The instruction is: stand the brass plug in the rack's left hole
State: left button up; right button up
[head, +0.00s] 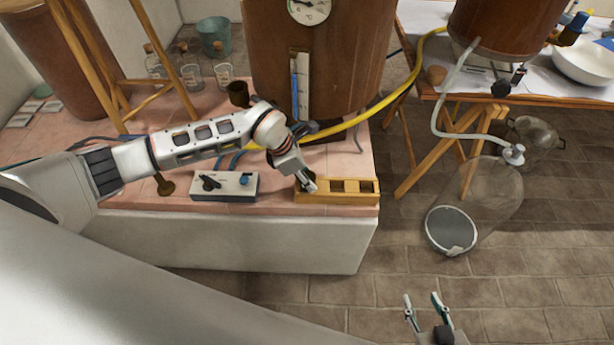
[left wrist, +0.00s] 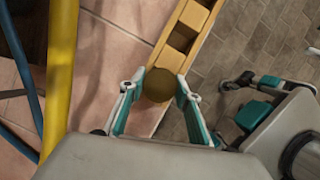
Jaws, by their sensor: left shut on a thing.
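The rack (head: 366,198) is a yellow wooden block with square openings, lying along the front edge of the tiled ledge. It also shows in the left wrist view (left wrist: 193,17). My left gripper (head: 308,184) points down at the rack's left end. In the left wrist view its teal-lined fingers are shut on the brass plug (left wrist: 157,86), seen end-on as a round dull-gold disc over the rack's end. Whether the plug is inside the left hole or above it, I cannot tell. My right gripper (head: 422,299) is open and empty, over the floor at lower right.
A small dark brass piece (head: 165,186) is farther left. A yellow hose (head: 350,123) and large brown vessel (head: 318,60) are behind.

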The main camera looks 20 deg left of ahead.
aim_at(311, 176)
pick_arm(q)
jog(key=shift+f, duration=0.2)
dwell(0.6)
jog(key=o, duration=1.3)
jog(key=shift+c, duration=0.2)
jog(key=shift+r, duration=0.15)
jog(key=shift+r+p, duration=1.2)
jog(key=shift+r, duration=0.4)
jog(key=shift+r+p, duration=1.4)
jog(key=shift+r, duration=0.4)
